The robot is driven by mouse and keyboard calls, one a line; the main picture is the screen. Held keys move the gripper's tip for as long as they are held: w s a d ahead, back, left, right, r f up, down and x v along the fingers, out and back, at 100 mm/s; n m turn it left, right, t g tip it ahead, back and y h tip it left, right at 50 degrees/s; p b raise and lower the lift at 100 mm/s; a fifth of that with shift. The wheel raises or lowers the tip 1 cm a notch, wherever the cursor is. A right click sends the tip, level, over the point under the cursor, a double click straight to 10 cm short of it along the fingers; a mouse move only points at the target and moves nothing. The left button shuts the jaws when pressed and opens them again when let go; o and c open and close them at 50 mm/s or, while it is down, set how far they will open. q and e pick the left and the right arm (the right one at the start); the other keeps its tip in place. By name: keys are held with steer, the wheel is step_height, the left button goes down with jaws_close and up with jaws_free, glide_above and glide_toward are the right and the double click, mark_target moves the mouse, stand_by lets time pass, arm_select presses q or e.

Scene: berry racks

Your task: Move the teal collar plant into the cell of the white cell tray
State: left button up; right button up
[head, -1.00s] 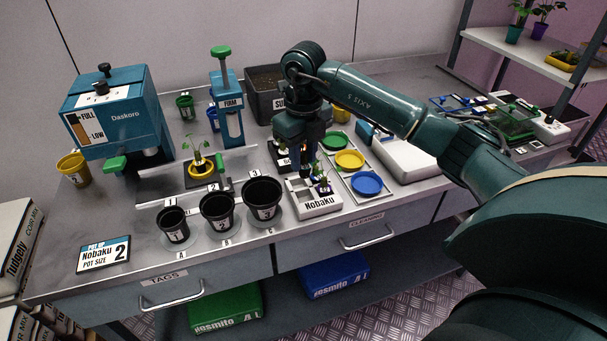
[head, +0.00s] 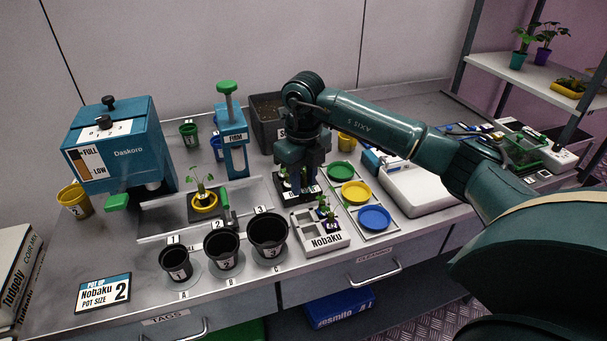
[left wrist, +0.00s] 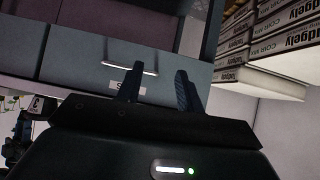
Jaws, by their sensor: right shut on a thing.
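My right gripper (head: 293,172) points down over a small black tray (head: 308,192) of seedlings, behind the white cell tray. It is shut on a small plant whose leaves show around the fingers. The fingers hide most of this plant, and I cannot make out a teal collar. The white cell tray (head: 326,243), labelled Nobaku, stands at the bench front. Small plants (head: 328,212) stand in its right side, and pale open cells show at its left. My left gripper (left wrist: 158,88) is open and empty in the left wrist view, and does not show in the head view.
Black pots (head: 222,250) stand left of the white tray. A rack of green, yellow and blue dishes (head: 375,218) is close on its right. A potted seedling (head: 204,200) sits near the blue press (head: 232,140). A dark soil bin (head: 266,122) stands behind the gripper.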

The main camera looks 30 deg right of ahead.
mark_target(304, 199)
steer(key=shift+f+b, duration=0.95)
steer(key=shift+f, duration=0.6)
steer(key=shift+f+b, duration=0.95)
steer(key=shift+f, duration=0.4)
steer(key=shift+f+b, duration=0.7)
steer(key=shift+f, duration=0.35)
arm_select(q)
steer(key=shift+w+d+f+m+t+h, duration=0.2)
steer(key=shift+w+d+t+h, duration=0.1)
steer(key=shift+d, duration=0.25)
steer(key=shift+w+d+f+m+t+h, duration=0.2)
steer(key=shift+d+t, duration=0.1)
steer(key=shift+d, duration=0.2)
arm_select(e)
steer(key=shift+f, duration=0.15)
steer(key=o, duration=1)
